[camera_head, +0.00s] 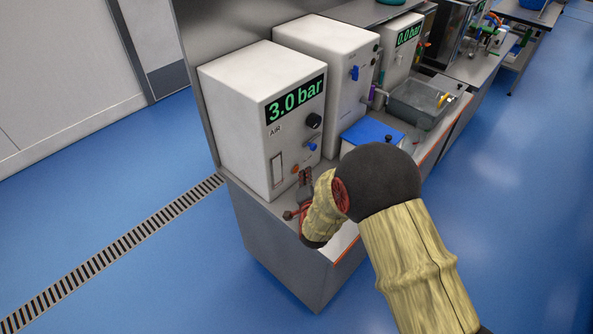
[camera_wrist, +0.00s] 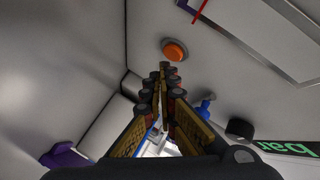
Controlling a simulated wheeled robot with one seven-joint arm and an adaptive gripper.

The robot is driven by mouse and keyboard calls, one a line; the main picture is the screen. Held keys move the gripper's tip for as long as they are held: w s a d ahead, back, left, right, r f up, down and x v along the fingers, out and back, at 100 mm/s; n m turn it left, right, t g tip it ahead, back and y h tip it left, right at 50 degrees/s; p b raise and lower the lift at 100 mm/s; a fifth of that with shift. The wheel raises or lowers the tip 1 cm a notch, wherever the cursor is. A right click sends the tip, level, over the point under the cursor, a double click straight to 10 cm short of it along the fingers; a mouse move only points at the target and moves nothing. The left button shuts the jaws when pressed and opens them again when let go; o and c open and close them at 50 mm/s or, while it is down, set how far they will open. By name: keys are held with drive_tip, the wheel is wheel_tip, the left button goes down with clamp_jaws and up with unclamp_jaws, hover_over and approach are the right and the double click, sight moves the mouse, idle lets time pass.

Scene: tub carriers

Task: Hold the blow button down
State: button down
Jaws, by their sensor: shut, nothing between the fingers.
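An orange round button (camera_head: 295,169) sits low on the front of the white air box (camera_head: 238,110), which reads 3.0 bar. I take it for the blow button; no label on it is readable. It also shows in the wrist view (camera_wrist: 175,49), standing out from the panel. My gripper (camera_head: 305,174) is shut and empty in front of the panel, just right of the button in the head view. In the wrist view the closed fingertips (camera_wrist: 167,69) are just below the button, with a small gap in the picture. I see no contact.
A black knob (camera_head: 314,121) and a blue fitting (camera_head: 312,146) are on the same panel, above the button. A narrow framed window (camera_head: 277,163) is left of it. A second white box (camera_head: 325,65) and a blue-lidded box (camera_head: 371,134) stand farther along the bench.

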drive_tip(key=shift+s+d+b, duration=0.15)
drive_tip(key=shift+s+d, duration=0.65)
drive_tip(key=shift+d, duration=0.2)
drive_tip(key=shift+s+d+b, duration=0.15)
drive_tip(key=shift+s+d, duration=0.6)
drive_tip(key=shift+d, duration=0.25)
drive_tip(key=s+d+r+n+g, duration=0.25)
drive_tip(key=s+d+r, duration=0.2)
drive_tip(key=r, duration=0.45)
drive_tip(key=s+d+r+n+g, duration=0.25)
drive_tip(key=s+d+r, duration=0.2)
drive_tip(key=r, duration=0.45)
drive_tip(key=s+d+r+n+g, duration=0.1)
drive_tip(key=s+d, duration=0.2)
drive_tip(key=s, duration=0.6)
drive_tip(key=s+d+r+n+g+h, duration=0.1)
drive_tip(key=s+d+r+n+g, duration=0.1)
drive_tip(key=s, duration=0.7)
drive_tip(key=s+d+r+n+g+h, duration=0.1)
drive_tip(key=s+d+r+n, duration=0.1)
drive_tip(key=s, duration=0.7)
drive_tip(key=shift+s+d+r+g, duration=0.25)
drive_tip(key=shift+s+d+g, duration=0.1)
drive_tip(key=shift+d, duration=0.45)
